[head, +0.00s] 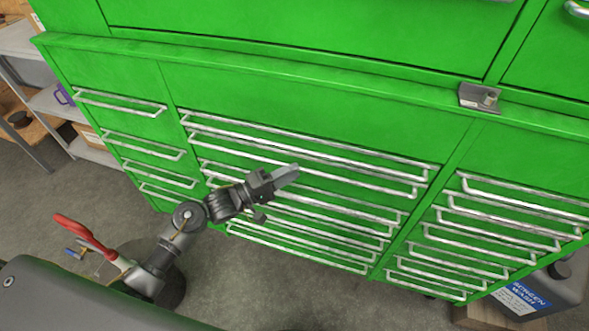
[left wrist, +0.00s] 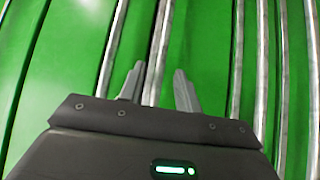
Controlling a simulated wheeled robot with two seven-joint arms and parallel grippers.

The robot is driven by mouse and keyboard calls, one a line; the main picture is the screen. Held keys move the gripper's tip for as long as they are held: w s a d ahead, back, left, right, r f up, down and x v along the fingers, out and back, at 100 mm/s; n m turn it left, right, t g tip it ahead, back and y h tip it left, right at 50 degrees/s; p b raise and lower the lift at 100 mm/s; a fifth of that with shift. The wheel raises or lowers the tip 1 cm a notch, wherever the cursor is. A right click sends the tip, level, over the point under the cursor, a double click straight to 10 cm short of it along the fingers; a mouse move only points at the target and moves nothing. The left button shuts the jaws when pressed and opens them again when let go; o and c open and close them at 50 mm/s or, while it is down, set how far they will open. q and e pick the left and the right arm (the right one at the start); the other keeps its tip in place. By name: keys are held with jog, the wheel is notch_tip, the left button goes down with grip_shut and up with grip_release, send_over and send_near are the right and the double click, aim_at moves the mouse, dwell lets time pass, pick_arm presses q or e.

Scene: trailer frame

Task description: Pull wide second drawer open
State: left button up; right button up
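The wide second drawer is in the middle column of a green tool cabinet (head: 330,110). Its long metal handle (head: 370,181) lies below the top wide handle (head: 350,150) in the head view. The wide drawers look shut. My left gripper (head: 287,175) is in front of these handles, its fingertips close to the second handle. In the left wrist view, the left gripper (left wrist: 158,88) is open, with a metal bar (left wrist: 157,50) running between its two fingers. I cannot tell whether the fingers touch the bar or which drawer it belongs to. My right gripper is not in view.
Narrow drawers with handles flank the wide ones on the left (head: 120,102) and right (head: 520,193). A small metal latch (head: 481,97) sits on the ledge. Shelves (head: 55,100) stand at the left. A screen wash container (head: 545,290) is at lower right.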

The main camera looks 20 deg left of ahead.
pick_arm(q)
jog(key=shift+x, duration=0.8)
jog(key=shift+c, duration=0.2)
grip_shut()
